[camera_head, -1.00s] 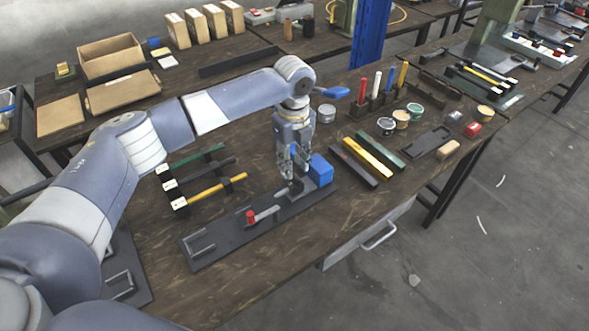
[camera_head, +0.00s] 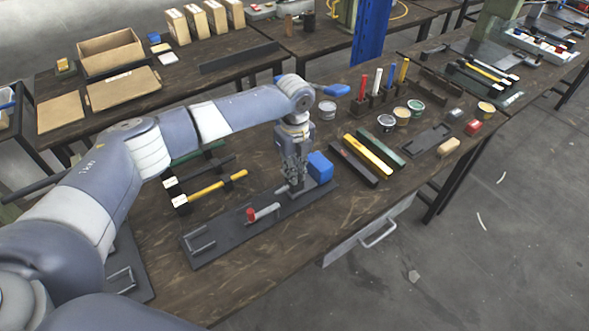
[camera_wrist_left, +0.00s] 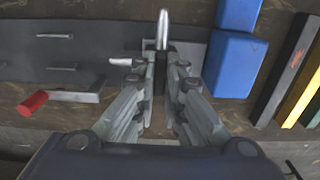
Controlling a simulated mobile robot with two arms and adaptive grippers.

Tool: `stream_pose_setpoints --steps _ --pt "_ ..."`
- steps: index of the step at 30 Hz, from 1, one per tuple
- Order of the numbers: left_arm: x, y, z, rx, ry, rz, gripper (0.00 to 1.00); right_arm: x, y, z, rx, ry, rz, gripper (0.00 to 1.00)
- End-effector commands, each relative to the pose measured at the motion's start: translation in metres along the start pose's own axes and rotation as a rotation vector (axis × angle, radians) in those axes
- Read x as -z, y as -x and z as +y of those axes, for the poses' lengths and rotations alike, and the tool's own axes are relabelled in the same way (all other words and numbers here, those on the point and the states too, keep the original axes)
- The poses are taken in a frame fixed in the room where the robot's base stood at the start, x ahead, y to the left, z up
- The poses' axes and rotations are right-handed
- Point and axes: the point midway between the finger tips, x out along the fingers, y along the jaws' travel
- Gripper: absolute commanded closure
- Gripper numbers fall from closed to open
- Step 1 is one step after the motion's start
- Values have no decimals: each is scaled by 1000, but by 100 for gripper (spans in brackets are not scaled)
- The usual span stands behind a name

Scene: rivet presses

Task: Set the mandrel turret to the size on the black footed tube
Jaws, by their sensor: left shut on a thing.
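The black footed tube (camera_head: 207,171) lies at the left between a yellow and a green one, with a white tag at its near end; its size is too small to read. The press (camera_head: 215,243) is a long dark plate with a red-tipped lever (camera_head: 263,213) and a blue block (camera_head: 320,168). My left gripper (camera_head: 296,184) points down beside the blue block, shut on the mandrel turret, which its fingers mostly hide. In the left wrist view the fingers (camera_wrist_left: 164,82) close around a dark part, with a silver pin (camera_wrist_left: 163,30) sticking out beyond them. My right gripper is out of view.
The yellow tube (camera_head: 218,187) lies closest to the press. Black, yellow and green bars (camera_head: 367,155) lie right of the blue block, with several tins (camera_head: 402,115) behind them. The bench front edge runs close past the press. Bare wood lies in front of the plate.

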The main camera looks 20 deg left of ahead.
Motion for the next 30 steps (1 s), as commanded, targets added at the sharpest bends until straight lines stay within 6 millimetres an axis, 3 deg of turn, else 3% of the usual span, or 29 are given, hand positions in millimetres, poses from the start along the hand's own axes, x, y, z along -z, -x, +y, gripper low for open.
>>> stream_pose_setpoints --steps 11,30 --pt "1 4 0 -1 101 4 100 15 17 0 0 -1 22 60" --pt "2 5 0 -2 671 6 100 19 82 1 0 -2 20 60"
